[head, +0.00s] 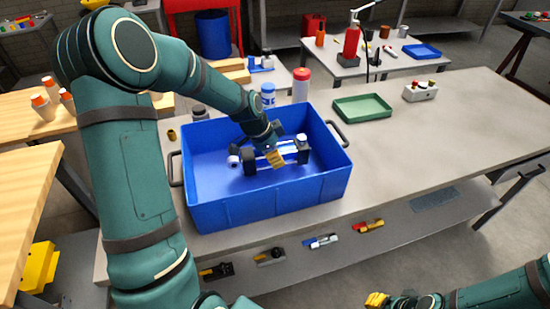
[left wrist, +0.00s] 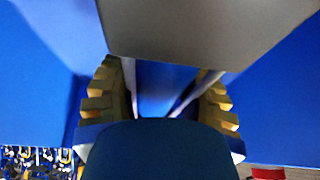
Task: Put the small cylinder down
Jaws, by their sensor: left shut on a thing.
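A blue open bin (head: 265,205) stands on the grey table. In it lies a chassis-like part with dark end blocks (head: 250,162), light rods and a grey piece (head: 302,141) at its right end. My left gripper (head: 277,160) reaches down into the bin over this part, yellow fingertips at the rods. It is shut on the small cylinder, mostly hidden in the head view. In the left wrist view the yellow fingers (left wrist: 160,95) flank a gap; a grey surface and two light rods lie beyond. My right gripper (head: 377,300) is at the bottom edge, partly cut off.
The bin's walls surround my left gripper. A green tray (head: 362,108) and a button box (head: 420,92) are to the right. The table's right part is clear.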

